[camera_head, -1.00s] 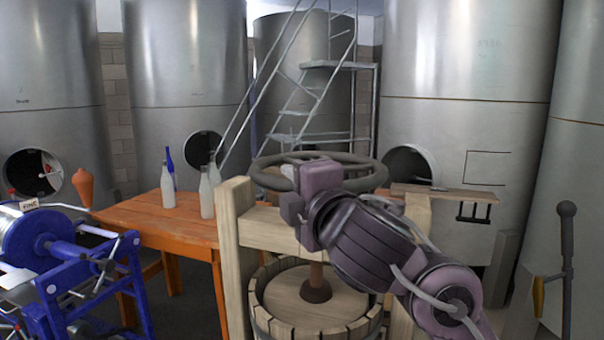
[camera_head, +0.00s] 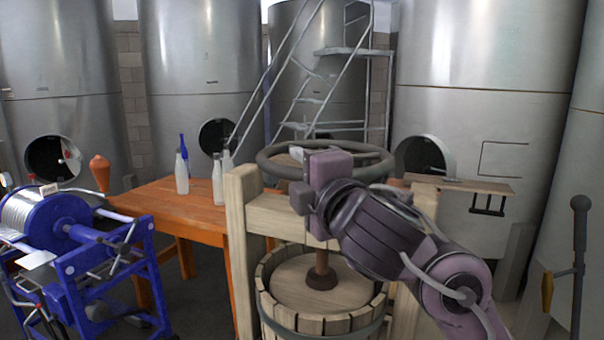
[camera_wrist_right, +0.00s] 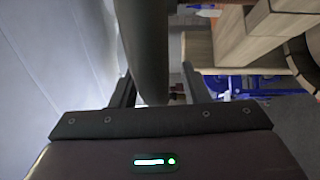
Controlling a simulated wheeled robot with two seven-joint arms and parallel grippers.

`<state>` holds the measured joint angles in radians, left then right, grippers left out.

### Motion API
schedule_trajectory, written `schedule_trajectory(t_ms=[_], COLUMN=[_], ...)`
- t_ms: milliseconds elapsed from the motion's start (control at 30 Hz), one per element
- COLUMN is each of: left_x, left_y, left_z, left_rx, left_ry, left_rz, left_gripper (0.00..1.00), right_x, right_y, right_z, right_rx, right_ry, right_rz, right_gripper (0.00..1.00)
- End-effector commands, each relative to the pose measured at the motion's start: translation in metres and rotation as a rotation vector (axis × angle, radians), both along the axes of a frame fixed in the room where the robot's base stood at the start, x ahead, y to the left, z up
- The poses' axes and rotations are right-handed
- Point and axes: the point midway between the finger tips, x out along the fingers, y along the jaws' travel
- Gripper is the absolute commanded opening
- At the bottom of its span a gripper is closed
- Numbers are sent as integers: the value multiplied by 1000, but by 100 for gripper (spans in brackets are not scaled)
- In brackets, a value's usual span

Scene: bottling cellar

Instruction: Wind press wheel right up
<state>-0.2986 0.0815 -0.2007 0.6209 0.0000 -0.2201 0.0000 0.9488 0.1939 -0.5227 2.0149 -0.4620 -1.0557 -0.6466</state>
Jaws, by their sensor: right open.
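The press wheel (camera_head: 268,166) is a dark grey ring lying flat on top of the wooden press (camera_head: 243,250). Its screw (camera_head: 322,265) runs down to a round wooden lid inside the staved tub (camera_head: 285,322). My right gripper (camera_wrist_right: 157,88) is at the wheel, with the rim (camera_wrist_right: 146,45) passing between its two fingers. The fingers stand apart, one on each side of the rim. In the head view my right wrist hides the near side of the wheel, and the fingertips are hard to make out. My left gripper is not in view.
An orange table (camera_head: 160,205) with several bottles (camera_head: 182,172) stands left of the press. A blue machine (camera_head: 75,245) is at front left. Steel tanks (camera_head: 485,60) and a metal stair (camera_head: 345,50) stand behind. A dark lever (camera_head: 580,240) is at the right.

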Motion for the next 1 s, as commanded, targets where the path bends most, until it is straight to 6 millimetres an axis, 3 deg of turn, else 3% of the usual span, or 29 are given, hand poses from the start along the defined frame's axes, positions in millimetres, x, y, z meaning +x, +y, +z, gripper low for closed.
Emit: schedule_trajectory(t_ms=[167,600,1000], left_x=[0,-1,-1], left_y=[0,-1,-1], left_z=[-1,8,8], left_rx=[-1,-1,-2], left_ry=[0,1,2], left_rz=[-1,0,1], left_gripper=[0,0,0], right_x=[-7,-64,-69], right_y=[-3,-32,-36], right_z=[1,-2,-4], right_rx=[3,3,0], right_ry=[-2,1,0], right_rz=[2,2,-1], right_gripper=[41,41,41])
